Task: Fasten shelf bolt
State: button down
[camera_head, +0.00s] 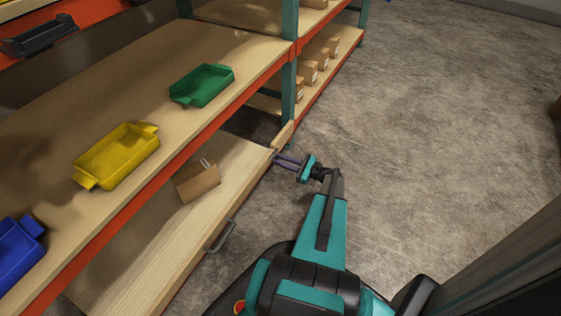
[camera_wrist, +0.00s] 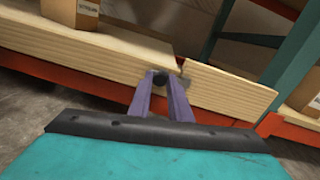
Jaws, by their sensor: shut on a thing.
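The shelf bolt (camera_wrist: 159,78) is a dark round knob at the front edge of the lower shelf board, near the board's end. My gripper (camera_wrist: 168,90) has its two purple fingers at the bolt and is shut on it. In the head view my gripper (camera_head: 281,160) reaches the front corner of the lower wooden shelf (camera_head: 150,240), next to the teal upright (camera_head: 289,85). The bolt is too small or hidden to make out there. In the wrist view the shelf board (camera_wrist: 100,52) meets another board piece (camera_wrist: 225,92) just right of the bolt, with a small gap.
A cardboard box (camera_head: 197,181) sits on the lower shelf, and a dark handle (camera_head: 220,238) juts from its front. Green (camera_head: 202,85), yellow (camera_head: 117,156) and blue (camera_head: 16,250) bins stand on the shelf above. The concrete floor (camera_head: 440,130) to the right is clear.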

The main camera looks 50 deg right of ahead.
jog(key=shift+d, duration=0.35)
jog(key=c, duration=1.8)
grip_release()
jog(key=shift+c, duration=0.2)
jog(key=shift+o, duration=1)
jog(key=shift+a, duration=0.1)
jog(key=p+v, duration=0.4)
jog(key=v, duration=0.9)
jog(key=shift+s, duration=0.4)
jog(key=shift+s, duration=0.1)
